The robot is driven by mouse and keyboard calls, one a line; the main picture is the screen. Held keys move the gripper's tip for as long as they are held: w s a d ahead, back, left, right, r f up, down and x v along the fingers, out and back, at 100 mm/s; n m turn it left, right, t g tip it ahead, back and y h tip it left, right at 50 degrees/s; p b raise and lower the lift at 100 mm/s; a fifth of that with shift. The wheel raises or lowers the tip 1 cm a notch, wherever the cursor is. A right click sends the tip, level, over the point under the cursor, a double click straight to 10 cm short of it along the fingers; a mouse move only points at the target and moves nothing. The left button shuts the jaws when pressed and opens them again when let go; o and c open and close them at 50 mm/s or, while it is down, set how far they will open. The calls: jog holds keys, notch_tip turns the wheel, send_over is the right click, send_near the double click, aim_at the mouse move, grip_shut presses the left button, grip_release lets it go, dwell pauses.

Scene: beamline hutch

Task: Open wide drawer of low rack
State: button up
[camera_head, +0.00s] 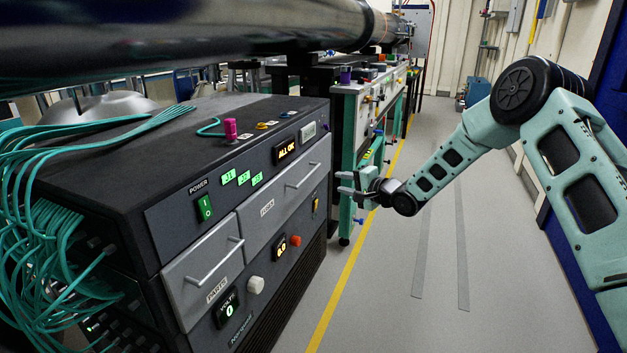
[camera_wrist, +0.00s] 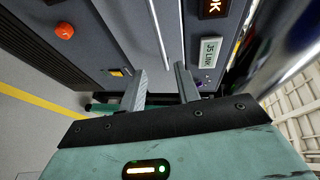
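The low rack (camera_head: 120,190) is a dark cabinet at the left. Its wide drawer (camera_head: 262,212) is a grey front panel with a long bar handle (camera_head: 303,175) and a small label, and it looks shut, flush with the rack front. The handle also shows as a pale bar in the wrist view (camera_wrist: 159,35). My gripper (camera_head: 342,182) is open and empty, out in front of the rack near the drawer's far end. In the wrist view its two fingers (camera_wrist: 161,69) point at the rack front, apart from the handle, whose line runs between them.
A narrower drawer (camera_head: 190,285) with its own handle is beside the wide one. Knobs, a red button (camera_head: 296,241) and lit displays (camera_head: 286,151) surround the drawers. A green-framed bench (camera_head: 350,130) stands beyond the rack. The grey floor (camera_head: 400,310) in front is clear.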

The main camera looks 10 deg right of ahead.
jog(key=b+x, duration=0.2)
jog(key=x, duration=1.1)
grip_shut()
